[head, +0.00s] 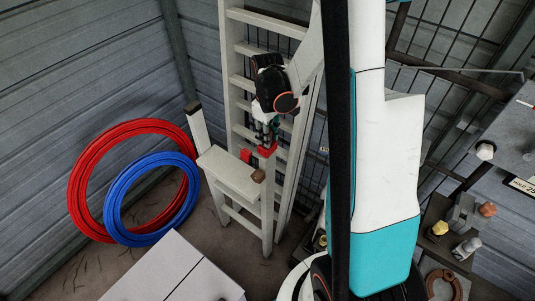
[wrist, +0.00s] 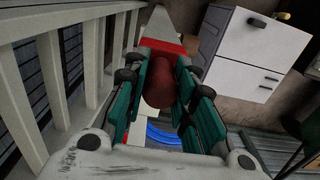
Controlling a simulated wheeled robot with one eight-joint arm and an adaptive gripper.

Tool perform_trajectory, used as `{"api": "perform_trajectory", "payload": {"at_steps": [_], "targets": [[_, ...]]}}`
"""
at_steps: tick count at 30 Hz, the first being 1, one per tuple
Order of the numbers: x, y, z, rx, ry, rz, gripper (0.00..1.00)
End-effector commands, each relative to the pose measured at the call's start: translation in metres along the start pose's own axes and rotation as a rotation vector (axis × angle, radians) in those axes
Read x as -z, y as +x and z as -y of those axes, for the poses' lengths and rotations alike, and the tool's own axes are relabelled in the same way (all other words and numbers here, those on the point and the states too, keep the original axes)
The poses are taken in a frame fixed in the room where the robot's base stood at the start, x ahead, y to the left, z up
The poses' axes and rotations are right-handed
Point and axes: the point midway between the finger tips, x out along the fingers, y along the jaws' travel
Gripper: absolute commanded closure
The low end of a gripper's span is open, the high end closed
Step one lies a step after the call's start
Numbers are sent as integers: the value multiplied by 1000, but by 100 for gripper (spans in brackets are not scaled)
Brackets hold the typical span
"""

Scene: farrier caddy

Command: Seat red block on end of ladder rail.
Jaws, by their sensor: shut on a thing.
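My gripper (head: 266,132) points down over a pale grey ladder (head: 268,200). It is shut on a dark red rounded part (wrist: 160,80), which shows between the teal finger pads in the wrist view. A brighter red block (head: 267,151) sits just below the fingers at the top of an upright ladder rail. In the wrist view, bright red (wrist: 162,45) lies between the fingers and the pale rail (wrist: 164,20). The block appears to meet the rail end, but I cannot tell whether it is fully seated. The fingers hide part of it.
Another red piece (head: 246,155) and a brown piece (head: 258,175) are near the ladder's step. A taller ladder (head: 233,80) leans close behind my gripper. Red (head: 85,165) and blue (head: 122,205) hose coils lie left. A white cabinet (head: 170,275) stands in front.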

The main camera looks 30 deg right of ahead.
Motion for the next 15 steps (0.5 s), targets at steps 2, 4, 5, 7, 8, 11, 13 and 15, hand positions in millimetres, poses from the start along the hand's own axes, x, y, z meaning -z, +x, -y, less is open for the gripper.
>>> {"api": "perform_trajectory", "payload": {"at_steps": [2, 4, 5, 7, 8, 11, 13, 15], "targets": [[0, 1, 0, 0, 0, 0, 100], [0, 2, 0, 0, 0, 0, 100], [0, 2, 0, 0, 0, 0, 100], [0, 3, 0, 0, 0, 0, 100], [0, 3, 0, 0, 0, 0, 100], [0, 4, 0, 0, 0, 0, 100], [0, 5, 0, 0, 0, 0, 100], [0, 6, 0, 0, 0, 0, 100]]}}
